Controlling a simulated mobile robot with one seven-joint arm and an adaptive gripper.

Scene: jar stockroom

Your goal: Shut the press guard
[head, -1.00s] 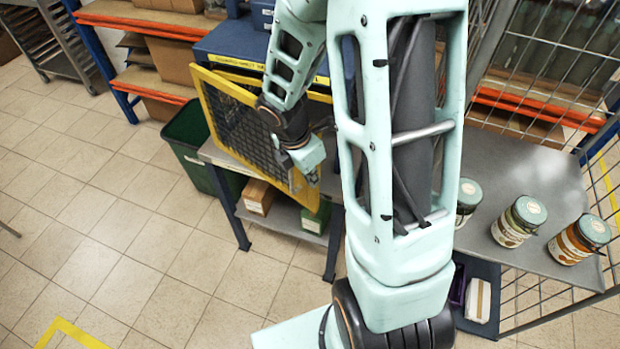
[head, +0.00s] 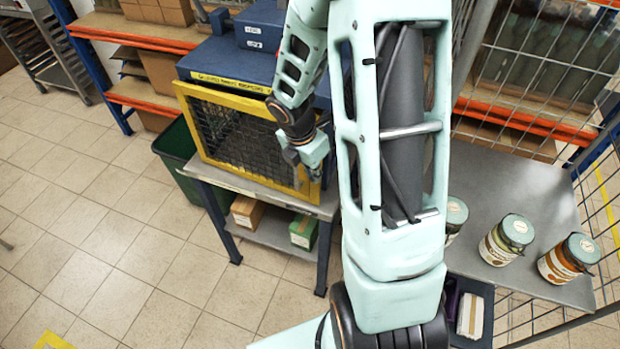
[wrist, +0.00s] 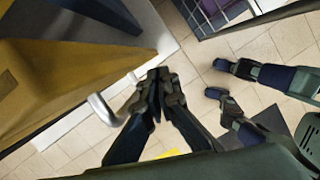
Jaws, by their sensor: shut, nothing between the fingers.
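The press guard (head: 183,115), a yellow frame with dark mesh, stands upright across the front of the blue press (head: 235,62). I cannot tell whether any gap is left along its edge. My gripper (head: 314,178) is at the guard's right end, partly hidden by my own arm. In the wrist view my gripper (wrist: 160,88) is shut and empty, with its fingers together. The yellow guard frame (wrist: 90,75) fills the left of that view. A bent silver handle (wrist: 103,110) sticks out from it beside the fingers, and contact with them is unclear.
The press stands on a grey bench (head: 268,196) with boxes on its lower shelf. A green bin (head: 176,150) stands at its left. A grey table (head: 520,190) with jars (head: 506,240) and a wire mesh cage (head: 540,50) are at the right. The tiled floor in front is clear.

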